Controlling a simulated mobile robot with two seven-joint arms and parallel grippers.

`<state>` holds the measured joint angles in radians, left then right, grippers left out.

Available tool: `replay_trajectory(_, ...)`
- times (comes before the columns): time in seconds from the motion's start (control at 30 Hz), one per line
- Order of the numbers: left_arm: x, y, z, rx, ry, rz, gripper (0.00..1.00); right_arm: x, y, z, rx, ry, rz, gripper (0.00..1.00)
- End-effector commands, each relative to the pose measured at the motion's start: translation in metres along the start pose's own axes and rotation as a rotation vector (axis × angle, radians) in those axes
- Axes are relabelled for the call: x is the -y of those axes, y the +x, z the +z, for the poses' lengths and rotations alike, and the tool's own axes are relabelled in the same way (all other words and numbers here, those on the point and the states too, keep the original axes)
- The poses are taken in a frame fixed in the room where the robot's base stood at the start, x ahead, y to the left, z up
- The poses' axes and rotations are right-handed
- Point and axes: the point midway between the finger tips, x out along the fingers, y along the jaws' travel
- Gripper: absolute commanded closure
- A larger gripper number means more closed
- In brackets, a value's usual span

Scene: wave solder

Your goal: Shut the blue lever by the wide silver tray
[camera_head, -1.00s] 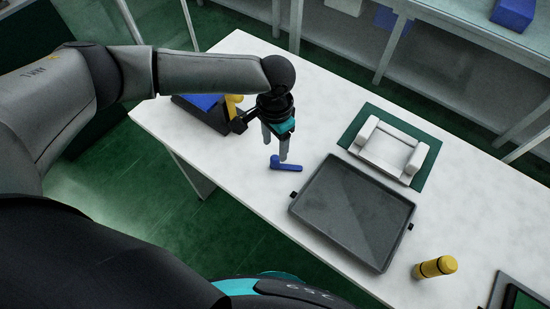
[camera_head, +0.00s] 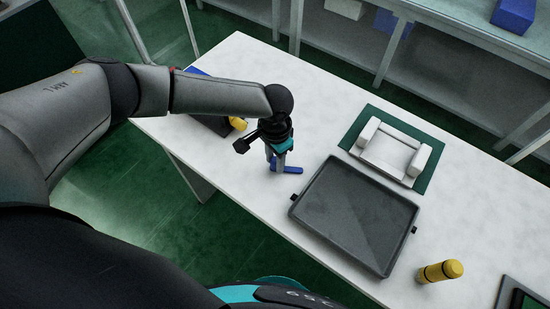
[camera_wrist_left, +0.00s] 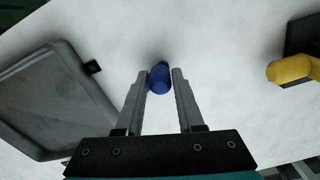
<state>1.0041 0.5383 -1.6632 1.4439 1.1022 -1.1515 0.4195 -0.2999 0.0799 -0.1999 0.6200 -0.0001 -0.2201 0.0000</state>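The blue lever (camera_head: 291,170) lies on the white table just left of the wide silver-grey tray (camera_head: 350,215). My left gripper (camera_head: 277,167) is down at the lever's left end, and its fingers hide part of it. In the left wrist view, the lever's rounded blue end (camera_wrist_left: 160,78) sits between the two parted fingertips (camera_wrist_left: 161,74). A narrow gap shows on the right finger's side; whether the left finger touches is hard to tell. The tray also shows at left in the wrist view (camera_wrist_left: 40,95). My right gripper is not in view.
A pale fixture (camera_head: 388,155) stands on a green mat (camera_head: 429,165) behind the tray. A yellow cylinder (camera_head: 440,271) lies to the tray's right. A dark box with a yellow part (camera_head: 238,123) is behind my left gripper. The table between box and mat is clear.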

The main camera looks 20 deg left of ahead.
Motion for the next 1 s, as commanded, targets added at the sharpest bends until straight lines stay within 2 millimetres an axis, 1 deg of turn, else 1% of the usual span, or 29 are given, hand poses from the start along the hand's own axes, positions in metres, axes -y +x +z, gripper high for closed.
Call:
replay_trajectory(0.03,0.0,-0.0001,0.0,0.0,0.0,0.0,0.7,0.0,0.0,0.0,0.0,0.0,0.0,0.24)
replay_trajectory(0.3,0.0,-0.0002,-0.0001,0.0,0.0,0.0,1.0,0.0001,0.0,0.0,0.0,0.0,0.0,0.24)
replay_trajectory(1.0,0.0,-0.0005,-0.0003,-0.001,0.0,0.0,1.0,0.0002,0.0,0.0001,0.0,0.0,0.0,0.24)
